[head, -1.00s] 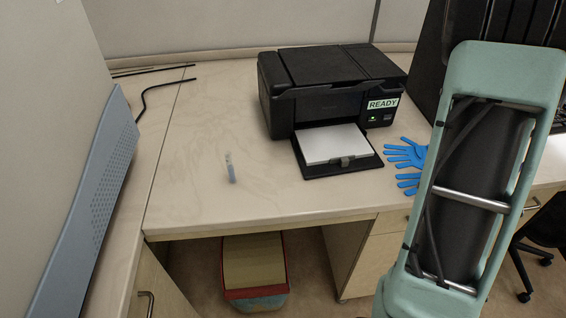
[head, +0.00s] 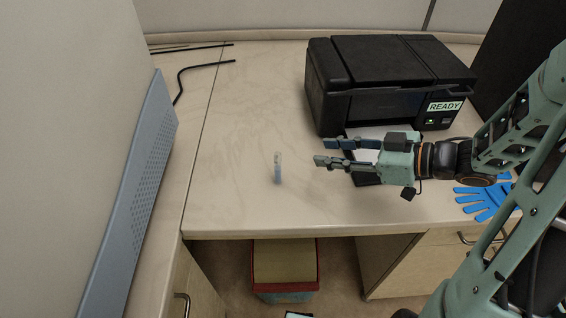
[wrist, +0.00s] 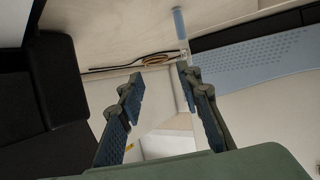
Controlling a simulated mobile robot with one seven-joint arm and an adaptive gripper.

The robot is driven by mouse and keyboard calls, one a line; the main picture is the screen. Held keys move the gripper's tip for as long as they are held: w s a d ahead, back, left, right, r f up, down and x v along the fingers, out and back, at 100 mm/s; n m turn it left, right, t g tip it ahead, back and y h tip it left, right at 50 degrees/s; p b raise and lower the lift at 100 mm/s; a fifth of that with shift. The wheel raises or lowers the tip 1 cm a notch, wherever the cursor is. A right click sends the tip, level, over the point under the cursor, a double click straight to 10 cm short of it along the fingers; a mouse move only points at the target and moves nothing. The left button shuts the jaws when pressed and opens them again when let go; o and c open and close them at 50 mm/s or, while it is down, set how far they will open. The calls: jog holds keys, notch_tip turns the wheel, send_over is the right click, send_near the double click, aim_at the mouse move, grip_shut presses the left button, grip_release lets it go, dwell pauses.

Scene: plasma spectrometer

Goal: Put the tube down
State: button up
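The tube (head: 277,168) is small and clear with blue in its lower part. It stands upright on the pale marbled desk (head: 235,205), left of the printer. My gripper (head: 322,152) is to the right of the tube in the head view, its two fingers apart and pointing left toward it. Nothing is between the fingers. In the wrist view the tube (wrist: 179,24) shows beyond the tip of the right finger, apart from my open gripper (wrist: 160,76).
A black printer (head: 390,75) with a READY label stands behind my gripper. Blue gloves (head: 484,202) lie at the right. A blue-grey perforated panel (head: 135,190) stands at the left, near black cables (head: 190,68). A red-rimmed bin (head: 285,287) is below. The desk around the tube is clear.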

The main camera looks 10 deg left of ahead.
aim_at(280, 159)
jog(key=shift+n+g+y, duration=0.5)
jog(key=shift+n+g, duration=0.1)
jog(key=shift+g, duration=0.3)
jog(key=a, duration=0.2)
jog(key=s+a, duration=0.1)
jog(key=a, duration=0.1)
jog(key=s+a, duration=0.1)
jog(key=a, duration=0.1)
jog(key=shift+s+a+f+b, duration=0.25)
jog(key=shift+f+b, duration=0.05)
jog(key=shift+f, duration=0.1)
jog(key=x, duration=0.5)
jog(key=shift+w+a+r, duration=0.1)
jog(key=shift+w+a, duration=0.25)
jog(key=shift+a, duration=0.05)
grip_shut()
